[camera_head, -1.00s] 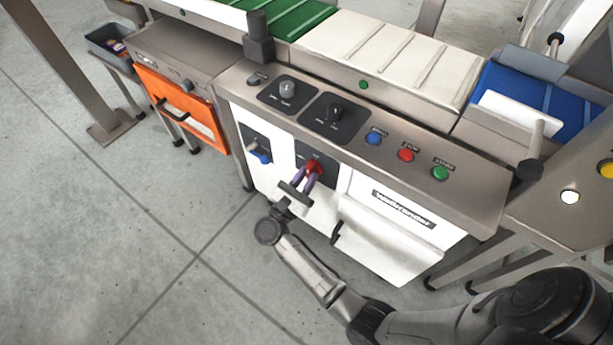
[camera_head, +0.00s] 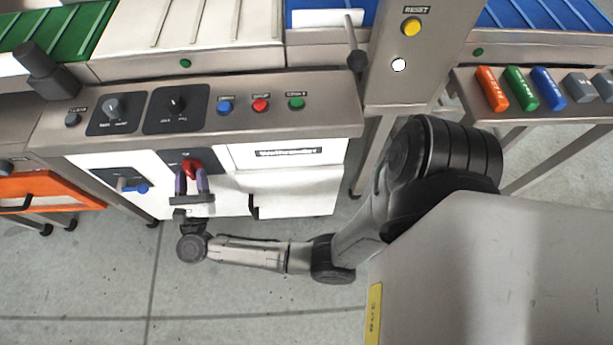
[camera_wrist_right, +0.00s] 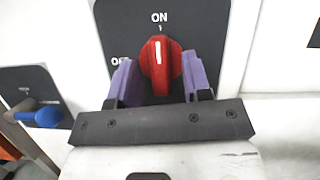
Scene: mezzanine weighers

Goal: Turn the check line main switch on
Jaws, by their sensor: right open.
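The red rotary main switch (camera_head: 191,169) sits on a dark plate on the white front of the check line cabinet. In the right wrist view the red knob (camera_wrist_right: 160,65) stands upright, its white mark pointing up at the ON label; the OFF label at left is partly hidden by a finger. My right gripper (camera_head: 191,182) is in front of the switch, with its purple fingers (camera_wrist_right: 155,80) on either side of the knob. It is open, with a gap beside the knob. My left gripper is not in view.
A blue-handled switch (camera_head: 136,188) is left of the red one. Above are two black dial plates and blue, red and green buttons (camera_head: 261,105). A drawer-like white ledge (camera_head: 292,192) juts out at right. A yellow reset button (camera_head: 411,27) is on a post.

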